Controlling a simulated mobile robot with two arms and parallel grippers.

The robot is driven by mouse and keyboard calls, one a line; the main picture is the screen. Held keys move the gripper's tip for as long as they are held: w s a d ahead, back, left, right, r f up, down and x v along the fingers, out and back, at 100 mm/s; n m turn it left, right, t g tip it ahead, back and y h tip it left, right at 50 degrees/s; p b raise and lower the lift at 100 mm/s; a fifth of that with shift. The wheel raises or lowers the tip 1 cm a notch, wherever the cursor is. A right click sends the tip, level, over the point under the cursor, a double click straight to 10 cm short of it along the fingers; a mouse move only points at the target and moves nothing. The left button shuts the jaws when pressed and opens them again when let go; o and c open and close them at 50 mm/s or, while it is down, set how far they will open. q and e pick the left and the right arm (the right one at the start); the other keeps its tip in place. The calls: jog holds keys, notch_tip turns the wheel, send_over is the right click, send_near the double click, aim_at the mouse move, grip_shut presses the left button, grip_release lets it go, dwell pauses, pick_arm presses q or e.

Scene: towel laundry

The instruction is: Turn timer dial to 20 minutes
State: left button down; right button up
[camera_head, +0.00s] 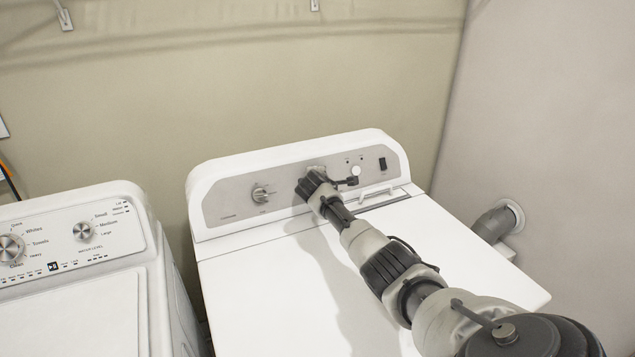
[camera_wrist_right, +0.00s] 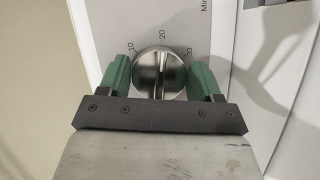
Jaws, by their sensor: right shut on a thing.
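The timer dial (camera_wrist_right: 150,72) is a round silver knob with a raised bar, in the right wrist view. Around its top edge are the marks 10, 20 and 30, with part of "Min" further out. The bar stands nearly upright in the picture, its upper end close below the 20 mark. My right gripper (camera_wrist_right: 161,77) is shut on the dial, one green finger at each side. In the head view my right gripper (camera_head: 310,184) is at the grey control panel (camera_head: 230,200) of the right-hand machine and hides the dial. My left gripper is not in view.
The same panel has another silver knob (camera_head: 260,194) to the left and a dark switch (camera_head: 382,164) to the right. A white washer (camera_head: 80,305) with its own dials stands at left. A grey duct (camera_head: 494,223) meets the right wall.

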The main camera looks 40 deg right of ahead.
jog(key=o, duration=0.9)
jog(key=shift+d, duration=0.1)
jog(key=shift+s, duration=0.1)
jog(key=v, duration=1)
jog(key=shift+a+r, duration=0.2)
jog(key=shift+a, duration=0.1)
jog(key=shift+s, duration=0.15)
